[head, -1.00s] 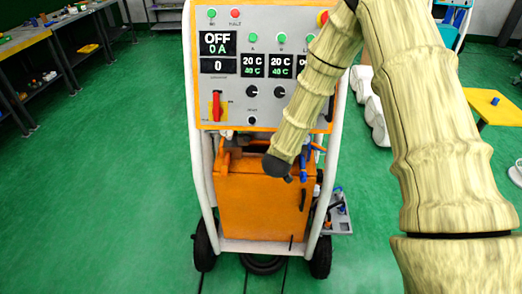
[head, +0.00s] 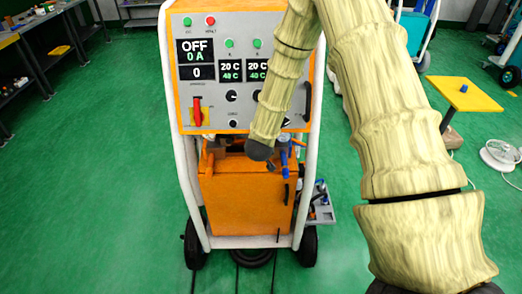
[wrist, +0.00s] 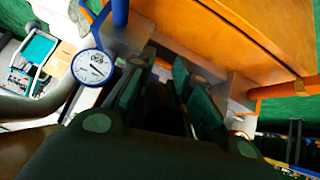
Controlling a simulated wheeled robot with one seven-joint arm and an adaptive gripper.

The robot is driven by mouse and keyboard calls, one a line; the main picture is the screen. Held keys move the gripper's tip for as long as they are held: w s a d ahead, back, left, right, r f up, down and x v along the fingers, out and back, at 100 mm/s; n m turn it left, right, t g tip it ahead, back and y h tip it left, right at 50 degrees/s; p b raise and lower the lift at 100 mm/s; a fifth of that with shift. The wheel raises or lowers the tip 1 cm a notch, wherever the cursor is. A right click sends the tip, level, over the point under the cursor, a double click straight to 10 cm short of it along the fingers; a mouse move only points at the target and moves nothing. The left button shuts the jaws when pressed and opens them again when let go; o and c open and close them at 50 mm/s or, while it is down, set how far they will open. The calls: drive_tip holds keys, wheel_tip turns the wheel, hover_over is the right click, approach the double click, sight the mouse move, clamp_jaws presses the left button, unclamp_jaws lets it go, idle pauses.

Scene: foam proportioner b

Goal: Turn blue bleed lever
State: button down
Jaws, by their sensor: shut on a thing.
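The orange and grey machine (head: 246,205) stands ahead in the head view. A blue lever-like part (head: 284,160) hangs at its front, just right of my gripper's dark end (head: 262,151). In the wrist view, a blue bar (wrist: 120,12) stands above a round white gauge with a blue rim (wrist: 92,66), left of my fingers. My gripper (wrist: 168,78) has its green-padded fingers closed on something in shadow. What lies between them is too dark to make out, so I cannot tell whether it is the blue lever.
An orange pipe or handle (wrist: 283,90) lies right of my fingers, and the orange housing edge (wrist: 245,30) is close above. The control panel (head: 240,75) rises above the gripper. A yellow table (head: 465,95) and white fan (head: 502,155) stand right. Green floor is clear at left.

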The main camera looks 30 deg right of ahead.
drive_tip(key=c, duration=1.3)
unclamp_jaws()
drive_tip(key=shift+w, duration=0.1)
drive_tip(key=shift+s+a+r, duration=0.15)
drive_tip(key=shift+s+r, duration=0.1)
drive_tip(key=shift+r, duration=0.15)
drive_tip(key=s+a, duration=0.2)
drive_tip(key=s, duration=0.1)
drive_tip(key=s+a, duration=0.2)
drive_tip(key=s, duration=0.1)
drive_tip(key=s+a, duration=0.2)
drive_tip(key=s, duration=0.2)
drive_tip(key=shift+s+a, duration=0.1)
drive_tip(key=shift+a, duration=0.2)
drive_tip(key=shift+c, duration=0.6)
